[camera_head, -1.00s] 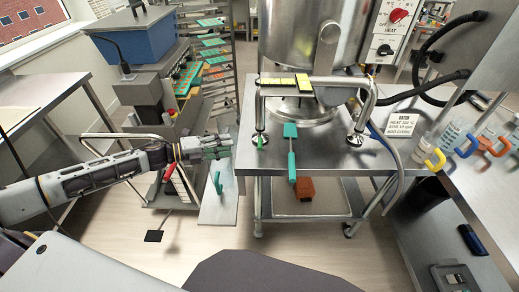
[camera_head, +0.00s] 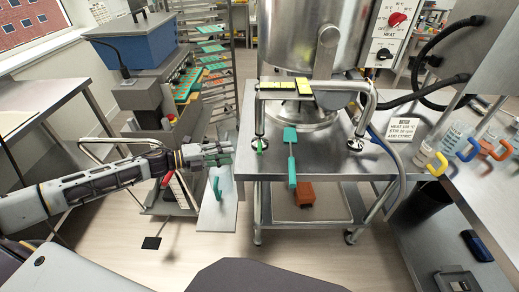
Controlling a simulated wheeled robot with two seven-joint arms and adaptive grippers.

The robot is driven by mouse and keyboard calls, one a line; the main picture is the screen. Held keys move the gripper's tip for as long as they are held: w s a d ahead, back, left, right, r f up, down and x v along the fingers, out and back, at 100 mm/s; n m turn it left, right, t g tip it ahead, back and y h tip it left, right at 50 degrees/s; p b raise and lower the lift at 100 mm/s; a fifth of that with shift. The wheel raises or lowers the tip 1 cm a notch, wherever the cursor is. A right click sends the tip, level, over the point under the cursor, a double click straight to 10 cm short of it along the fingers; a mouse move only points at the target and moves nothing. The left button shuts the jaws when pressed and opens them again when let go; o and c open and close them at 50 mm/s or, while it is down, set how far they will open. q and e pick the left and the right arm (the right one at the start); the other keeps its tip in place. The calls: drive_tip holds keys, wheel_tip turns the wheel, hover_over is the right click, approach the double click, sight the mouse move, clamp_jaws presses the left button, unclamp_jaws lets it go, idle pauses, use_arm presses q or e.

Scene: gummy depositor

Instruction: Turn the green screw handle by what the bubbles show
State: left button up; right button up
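A steel stand (camera_head: 372,102) on the metal table carries a level with yellow bubble vials (camera_head: 278,84); the bubbles are too small to read. A small green handle (camera_head: 260,145) is at the stand's left foot; its shape is hard to make out. A larger teal-green upright handle (camera_head: 216,186) is on a grey panel left of the table. My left gripper (camera_head: 226,153) is above this upright handle, left of the table edge, apart from the small green handle. It points right and looks empty; its finger gap is unclear. My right gripper is out of view.
A teal spatula (camera_head: 291,165) lies over the table's front edge. A large steel kettle (camera_head: 300,45) stands behind the stand. A sign (camera_head: 402,129) and coloured-handled jugs (camera_head: 438,160) are at right. A tray rack (camera_head: 212,65) is at back left.

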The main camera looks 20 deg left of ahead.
sight(260, 147)
use_arm(q)
drive_tip(key=shift+x, duration=2.4)
drive_tip(key=shift+p+x, duration=0.35)
drive_tip(key=shift+x, duration=0.9)
drive_tip(key=shift+p+x, duration=0.35)
drive_tip(key=shift+x, duration=2.7)
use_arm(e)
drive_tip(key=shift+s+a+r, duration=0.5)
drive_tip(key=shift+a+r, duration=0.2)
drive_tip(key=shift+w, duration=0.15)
use_arm(q)
drive_tip(key=shift+c, duration=0.9)
clamp_jaws()
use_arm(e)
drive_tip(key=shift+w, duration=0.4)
